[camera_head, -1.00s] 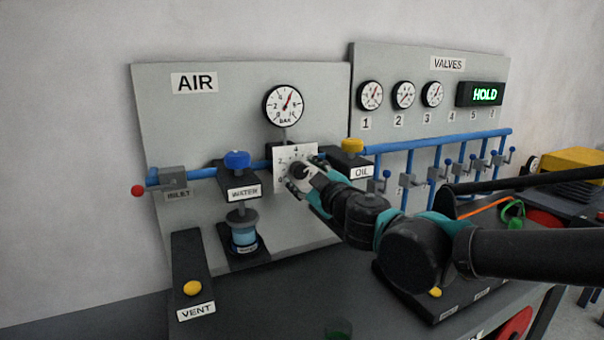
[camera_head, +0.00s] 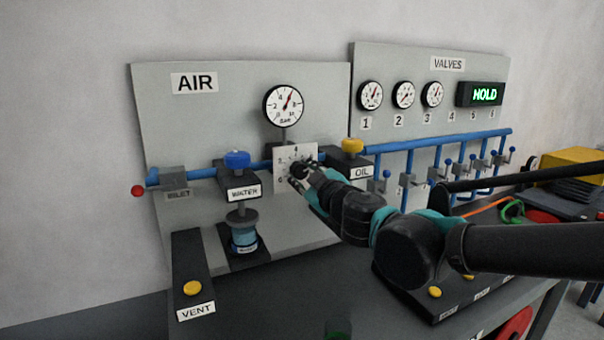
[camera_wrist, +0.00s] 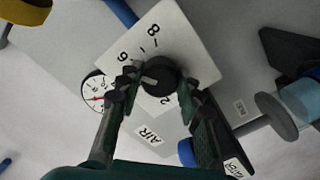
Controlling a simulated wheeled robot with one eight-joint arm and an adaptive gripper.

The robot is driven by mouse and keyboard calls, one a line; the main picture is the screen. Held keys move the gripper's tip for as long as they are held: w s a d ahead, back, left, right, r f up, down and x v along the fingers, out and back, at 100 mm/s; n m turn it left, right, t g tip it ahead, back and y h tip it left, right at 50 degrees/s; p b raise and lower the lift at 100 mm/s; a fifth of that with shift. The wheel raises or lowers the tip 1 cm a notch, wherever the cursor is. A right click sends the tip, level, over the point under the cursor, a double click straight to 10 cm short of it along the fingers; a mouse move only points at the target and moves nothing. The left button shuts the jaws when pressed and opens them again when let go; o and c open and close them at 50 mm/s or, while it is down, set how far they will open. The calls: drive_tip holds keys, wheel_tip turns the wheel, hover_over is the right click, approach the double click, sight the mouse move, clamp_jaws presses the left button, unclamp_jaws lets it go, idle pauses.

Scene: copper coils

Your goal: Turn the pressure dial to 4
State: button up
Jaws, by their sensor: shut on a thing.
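The pressure dial is a black round knob (camera_wrist: 162,72) on a white numbered plate (camera_wrist: 190,40), on the AIR panel under the round gauge. In the head view the plate (camera_head: 282,155) is partly covered by my gripper (camera_head: 302,178). In the wrist view my gripper (camera_wrist: 158,80) has its dark fingers on either side of the knob, shut on it. The numbers 6, 8 and 2 show; the 4 is hard to make out there. A pale mark shows on the knob, but I cannot tell its exact setting. The gauge needle (camera_head: 287,102) points up and right.
The blue WATER knob (camera_head: 237,159) is left of the dial and the yellow OIL knob (camera_head: 352,146) is right of it. A blue pipe runs behind. The VENT button (camera_head: 192,288) is lower left. The VALVES panel (camera_head: 450,90) shows HOLD.

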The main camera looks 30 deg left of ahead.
drive_tip(key=n, duration=1.1)
drive_tip(key=shift+n, duration=0.3)
idle(0.5)
drive_tip(key=o, duration=1.1)
drive_tip(key=shift+o, duration=0.2)
drive_tip(key=shift+s, duration=0.1)
drive_tip(key=v, duration=1.2)
